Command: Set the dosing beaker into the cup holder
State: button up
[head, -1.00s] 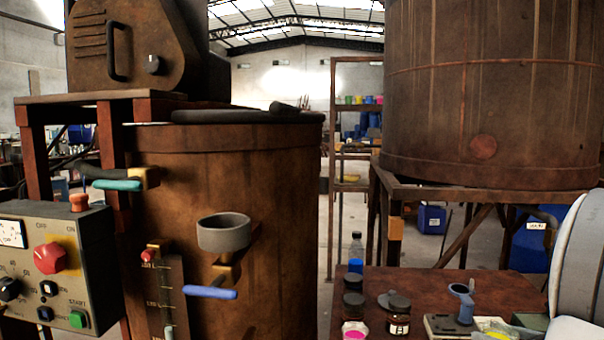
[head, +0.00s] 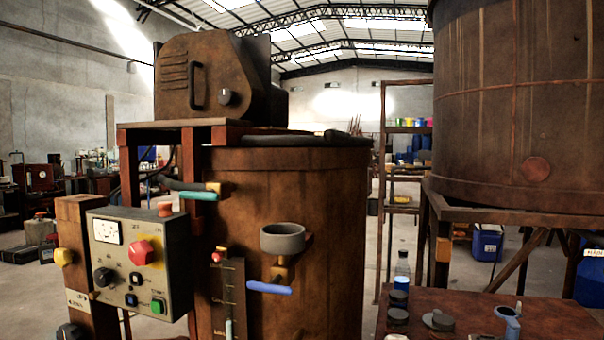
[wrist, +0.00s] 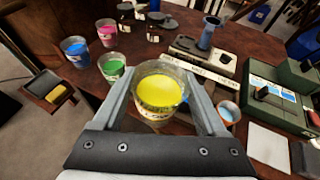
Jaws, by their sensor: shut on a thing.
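My gripper (wrist: 160,80) is shut on a clear beaker of yellow liquid (wrist: 158,112), one finger on each side. The beaker's rim faces the wrist camera, with the table below it. Neither the gripper nor the held beaker shows in the head view. A grey, round, open-topped cup (head: 283,241), which looks like the cup holder, is mounted on the front of the rusty brown vat (head: 330,220). Its inside is mostly hidden from this angle. A blue lever (head: 269,287) sticks out below it. The beaker is well apart from it.
The control box (head: 140,262) stands left of the vat. The brown table (head: 550,315) at right holds a bottle (head: 402,272) and jars. Cups of blue (wrist: 75,52), pink (wrist: 107,33) and green (wrist: 112,66) and a green case (wrist: 284,100) surround the held beaker in the wrist view.

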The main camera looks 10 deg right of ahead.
jog(key=w+a+f+n+g+y, duration=0.2)
jog(key=w+a+f+n+y, duration=0.1)
jog(key=a, duration=1)
jog(key=w+a+f+n+g+y, duration=0.2)
jog(key=w+a+f+n+y, duration=0.2)
jog(key=w+a, duration=0.4)
jog(key=w+a+f+n+g+y, duration=0.2)
jog(key=w+a+f+n+y, duration=0.2)
jog(key=a, duration=1.3)
jog(key=shift+w+a+f+n+y, duration=0.3)
jog(key=shift+w+n+y, duration=0.25)
jog(key=shift+w, duration=0.65)
